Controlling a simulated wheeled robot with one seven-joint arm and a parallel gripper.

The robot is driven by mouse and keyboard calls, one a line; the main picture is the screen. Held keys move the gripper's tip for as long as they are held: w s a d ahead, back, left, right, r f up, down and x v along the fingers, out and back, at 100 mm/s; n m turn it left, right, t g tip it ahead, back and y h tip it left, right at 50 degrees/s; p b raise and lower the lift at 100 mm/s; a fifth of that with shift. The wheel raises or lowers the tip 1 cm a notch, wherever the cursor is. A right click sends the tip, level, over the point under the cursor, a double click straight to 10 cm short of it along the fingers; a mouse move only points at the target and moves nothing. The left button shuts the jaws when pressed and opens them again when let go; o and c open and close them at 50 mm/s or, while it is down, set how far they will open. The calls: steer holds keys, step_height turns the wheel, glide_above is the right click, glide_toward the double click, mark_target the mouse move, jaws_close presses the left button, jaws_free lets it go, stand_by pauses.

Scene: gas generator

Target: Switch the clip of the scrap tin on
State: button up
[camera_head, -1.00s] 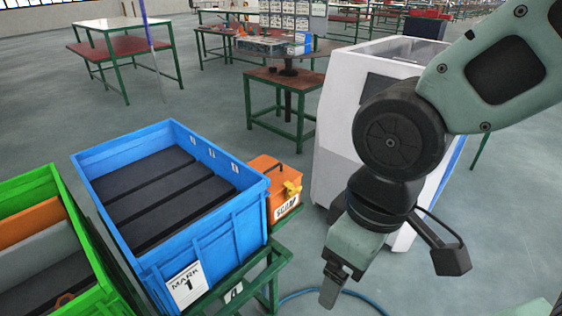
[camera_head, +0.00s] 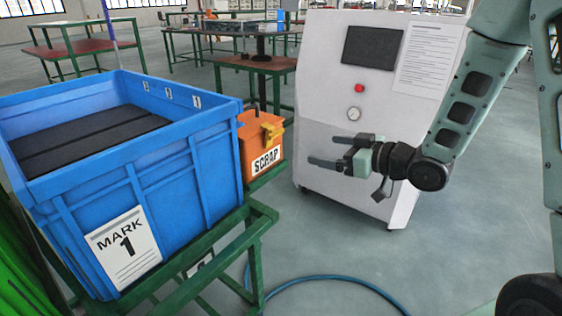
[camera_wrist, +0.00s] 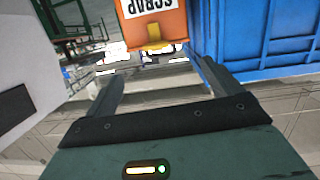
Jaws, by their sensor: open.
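The orange scrap tin (camera_head: 258,152) stands on a green stand to the right of the blue crate, with a white SCRAP label on its front. Its yellow clip (camera_head: 272,133) sits at the upper front of the tin; I cannot tell its setting. My gripper (camera_head: 325,150) is open and empty in the air to the right of the tin, fingers pointing left toward it, apart from it. In the wrist view, the tin (camera_wrist: 155,22) appears upside down beyond my open fingers (camera_wrist: 155,85), with the yellow clip (camera_wrist: 154,36) between them in the picture.
The blue crate (camera_head: 165,200) marked MARK 1 stands left of the tin on the green stand (camera_head: 262,222). A white machine (camera_head: 318,75) with a screen, red button and gauge stands behind my gripper. A blue hose (camera_head: 330,278) lies on the open floor.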

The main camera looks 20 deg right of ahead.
step_height(320, 180, down, 2)
steer(key=d+b, duration=0.1)
steer(key=d, duration=0.1)
steer(key=t+y+b, duration=0.2)
glide_toward(278, 135)
steer(key=x, duration=0.8)
steer(key=shift+w+r, duration=0.1)
steer(key=shift+w, duration=0.15)
steer(key=shift+a, duration=0.1)
